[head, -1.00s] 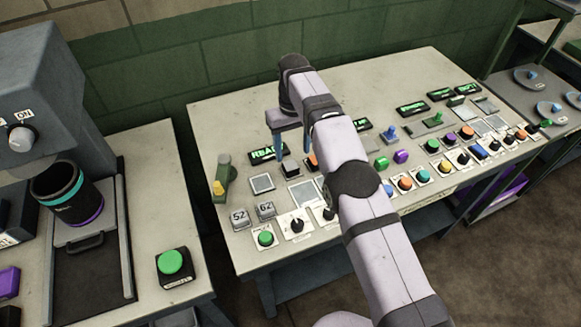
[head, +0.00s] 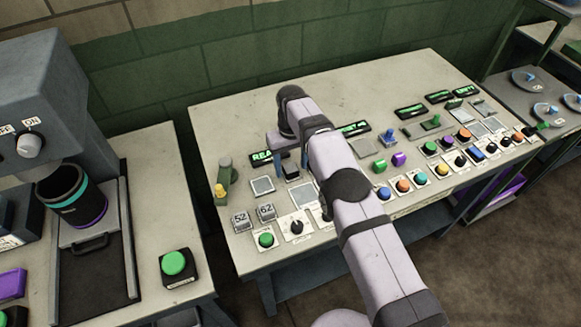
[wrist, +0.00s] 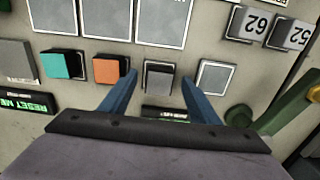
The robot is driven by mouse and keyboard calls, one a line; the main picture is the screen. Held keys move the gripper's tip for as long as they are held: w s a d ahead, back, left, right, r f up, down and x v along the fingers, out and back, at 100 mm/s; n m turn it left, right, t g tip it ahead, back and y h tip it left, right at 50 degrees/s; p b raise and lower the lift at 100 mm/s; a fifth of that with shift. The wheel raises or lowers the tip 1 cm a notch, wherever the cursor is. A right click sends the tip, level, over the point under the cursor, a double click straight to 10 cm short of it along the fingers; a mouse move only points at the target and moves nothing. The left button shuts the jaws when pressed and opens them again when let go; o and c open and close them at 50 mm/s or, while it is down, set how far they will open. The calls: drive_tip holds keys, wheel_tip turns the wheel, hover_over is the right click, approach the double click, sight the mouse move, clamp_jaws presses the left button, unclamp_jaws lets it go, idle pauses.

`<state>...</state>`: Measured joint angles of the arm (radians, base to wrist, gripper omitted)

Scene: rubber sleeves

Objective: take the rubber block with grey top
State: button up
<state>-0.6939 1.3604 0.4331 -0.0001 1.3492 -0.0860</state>
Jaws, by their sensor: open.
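The rubber block with grey top (wrist: 159,75) stands on the bench in the wrist view, its darker sides showing below the top. My gripper (wrist: 160,79) is open, with one blue finger on each side of this block; I cannot tell whether either finger touches it. In the head view my gripper (head: 290,158) is low over the left part of the bench, and my arm hides much of the area beneath it. An orange-topped block (wrist: 109,70) and a teal-topped block (wrist: 62,64) stand to the left of it in the wrist view.
A flat square plate (wrist: 215,76) lies to the block's right in the wrist view. Keys marked 62 (wrist: 248,23) and 52 (wrist: 292,32) stand farther right. Several buttons line the front edge.

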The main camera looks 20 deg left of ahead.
sight(291, 169)
drive_tip(key=shift+f, duration=0.4)
drive_tip(key=c, duration=1.2)
drive_tip(key=shift+o, duration=0.2)
drive_tip(key=shift+r+b, duration=0.3)
drive_tip(key=shift+r, duration=0.25)
wheel_tip(291, 169, up, 9)
drive_tip(key=p, duration=0.3)
